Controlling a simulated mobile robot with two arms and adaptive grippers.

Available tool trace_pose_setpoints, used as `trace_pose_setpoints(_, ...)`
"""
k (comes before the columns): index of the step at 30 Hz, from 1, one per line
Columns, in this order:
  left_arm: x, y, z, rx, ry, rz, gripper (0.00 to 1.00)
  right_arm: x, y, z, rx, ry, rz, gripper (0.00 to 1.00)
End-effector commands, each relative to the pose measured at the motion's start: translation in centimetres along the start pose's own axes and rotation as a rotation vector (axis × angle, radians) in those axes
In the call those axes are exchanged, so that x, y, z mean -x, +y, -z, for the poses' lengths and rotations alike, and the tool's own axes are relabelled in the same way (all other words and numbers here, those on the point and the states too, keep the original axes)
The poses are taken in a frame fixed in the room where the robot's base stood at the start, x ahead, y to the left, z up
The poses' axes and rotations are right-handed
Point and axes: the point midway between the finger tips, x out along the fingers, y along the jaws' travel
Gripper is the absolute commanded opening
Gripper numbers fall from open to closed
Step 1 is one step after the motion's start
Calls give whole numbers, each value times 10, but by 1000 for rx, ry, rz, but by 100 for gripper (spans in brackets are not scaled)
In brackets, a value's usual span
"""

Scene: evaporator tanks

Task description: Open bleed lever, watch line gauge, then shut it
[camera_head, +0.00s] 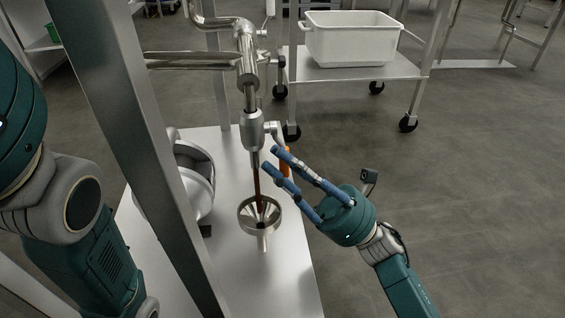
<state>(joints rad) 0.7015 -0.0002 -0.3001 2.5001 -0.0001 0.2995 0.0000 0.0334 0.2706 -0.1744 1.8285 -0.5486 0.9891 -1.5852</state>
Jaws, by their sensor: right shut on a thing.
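The orange bleed lever (286,162) hangs from a small valve at the right side of the grey metal outlet (252,130). My right gripper (271,158) is shut on the lever, its blue fingers reaching in from the lower right; the fingers partly cover the lever. A thin reddish-brown streak (256,181), like flowing liquid, runs from the outlet down into a steel funnel (259,215). I cannot make out a line gauge or its reading. My left arm shows at the left edge, but its gripper is out of view.
A grey metal post (140,135) stands in front of a white rounded object (199,185) on the pale tabletop (279,290). Polished pipes (245,50) rise above the funnel. Behind is a wheeled cart (370,72) with a white bin (350,38). Floor at right is clear.

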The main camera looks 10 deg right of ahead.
Motion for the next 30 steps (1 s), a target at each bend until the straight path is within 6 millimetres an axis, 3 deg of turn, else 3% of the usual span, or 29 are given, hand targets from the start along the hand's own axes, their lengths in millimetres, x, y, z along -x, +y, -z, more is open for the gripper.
trace_pose_setpoints(6,13,3,5,0,1,0,0,3,-4,5,32,-2,-18,0)
trace_pose_setpoints(20,13,3,5,1,1,-1,0,2,-3,3,39,-3,-27,0)
trace_pose_setpoints(21,13,3,5,1,1,-1,0,2,-3,3,39,-3,-26,27)
trace_pose_setpoints(23,13,3,5,1,1,-1,0,2,-3,3,40,-4,-27,39)
trace_pose_setpoints(30,13,3,4,0,-1,0,0,2,-1,1,41,-8,-32,40)
